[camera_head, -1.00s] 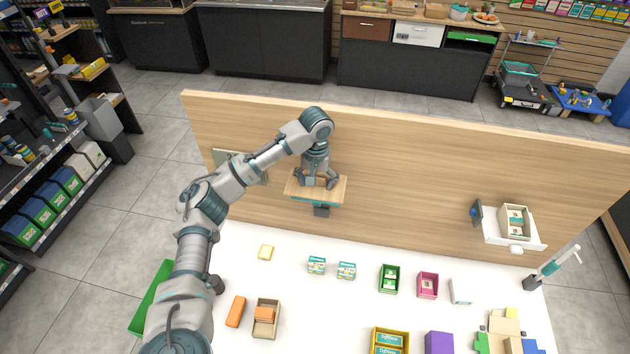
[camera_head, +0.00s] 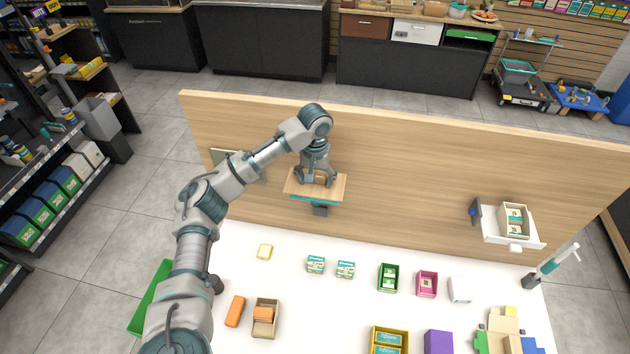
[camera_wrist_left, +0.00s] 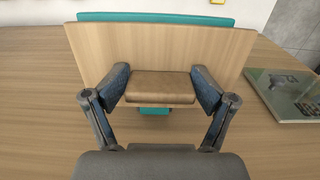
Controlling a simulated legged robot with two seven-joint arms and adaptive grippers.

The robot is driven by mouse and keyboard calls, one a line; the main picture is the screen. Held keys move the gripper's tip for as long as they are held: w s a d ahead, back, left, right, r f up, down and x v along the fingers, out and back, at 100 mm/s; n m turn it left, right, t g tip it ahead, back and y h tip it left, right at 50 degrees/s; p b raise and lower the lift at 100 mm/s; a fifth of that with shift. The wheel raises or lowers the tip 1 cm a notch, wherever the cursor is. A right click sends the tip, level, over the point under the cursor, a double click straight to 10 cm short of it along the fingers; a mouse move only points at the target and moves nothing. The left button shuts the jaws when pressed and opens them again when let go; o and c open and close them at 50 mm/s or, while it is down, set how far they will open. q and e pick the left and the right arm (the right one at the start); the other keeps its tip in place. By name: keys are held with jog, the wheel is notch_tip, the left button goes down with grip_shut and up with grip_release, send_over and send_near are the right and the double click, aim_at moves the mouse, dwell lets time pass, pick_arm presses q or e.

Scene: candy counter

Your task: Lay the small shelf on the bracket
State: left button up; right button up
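The small shelf is a light wooden board with a teal front edge (camera_head: 314,198). It stands out from the wooden wall panel, left of centre in the head view. The dark bracket (camera_head: 320,211) shows just below its front edge; the contact between them is hidden. My left gripper (camera_head: 316,180) is over the shelf. In the left wrist view its two fingertips (camera_wrist_left: 160,84) press on both sides of a brown block (camera_wrist_left: 160,88) on the shelf board (camera_wrist_left: 160,48). A small teal piece (camera_wrist_left: 154,111) shows beneath the block. My right gripper is not in view.
The wooden wall panel (camera_head: 410,170) rises behind the white counter (camera_head: 300,300). A picture plate (camera_head: 222,155) is on the panel left of the shelf. A white shelf with a box (camera_head: 514,220) is at the right. Small boxes stand on the counter below.

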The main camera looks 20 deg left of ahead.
pick_arm(q)
jog(key=shift+w+r, duration=0.1)
jog(key=shift+r, duration=3.2)
jog(key=o, duration=0.5)
